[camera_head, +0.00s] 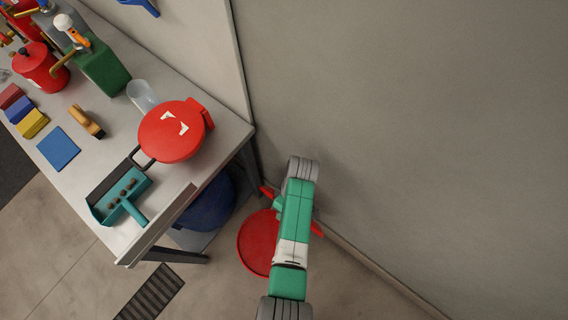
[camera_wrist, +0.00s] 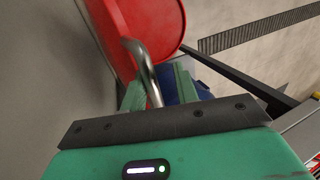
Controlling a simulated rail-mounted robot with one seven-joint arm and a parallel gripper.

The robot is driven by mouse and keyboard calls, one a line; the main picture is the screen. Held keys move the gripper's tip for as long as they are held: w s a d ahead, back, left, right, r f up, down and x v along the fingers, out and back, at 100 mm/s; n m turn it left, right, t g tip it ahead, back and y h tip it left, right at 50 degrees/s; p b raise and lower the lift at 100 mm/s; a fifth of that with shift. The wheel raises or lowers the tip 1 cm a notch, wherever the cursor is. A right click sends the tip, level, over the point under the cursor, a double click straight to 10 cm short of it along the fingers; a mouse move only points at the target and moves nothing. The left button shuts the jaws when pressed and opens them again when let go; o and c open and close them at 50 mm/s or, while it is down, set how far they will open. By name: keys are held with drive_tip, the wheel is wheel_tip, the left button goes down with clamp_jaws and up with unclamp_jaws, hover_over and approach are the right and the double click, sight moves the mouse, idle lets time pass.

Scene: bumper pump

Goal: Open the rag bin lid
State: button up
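The red rag bin (camera_head: 256,243) stands on the floor between the table and the wall. Its round red shape is partly hidden behind my arm in the head view. Narrow red parts show on both sides of my arm on the wall side; I cannot tell how far the lid is raised. In the wrist view a red round lid (camera_wrist: 150,22) with a raised rim fills the upper left, and a bent grey metal handle (camera_wrist: 148,72) runs down between my fingers. My gripper (camera_wrist: 160,88) has its green fingers apart, with a gap between the handle and the right finger. The fingertips are hidden in the head view.
The table (camera_head: 90,165) on the left carries a red lidded can (camera_head: 172,132), a teal dustpan (camera_head: 120,195) and several other items. A blue bin (camera_head: 208,203) stands under its edge. The wall (camera_head: 400,130) is close on the right. A dark floor grate (camera_head: 150,293) lies at the bottom.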

drive_tip(key=shift+w+r, duration=0.15)
drive_tip(key=p+v, duration=0.1)
drive_tip(key=v, duration=0.6)
drive_tip(key=shift+r+p, duration=0.4)
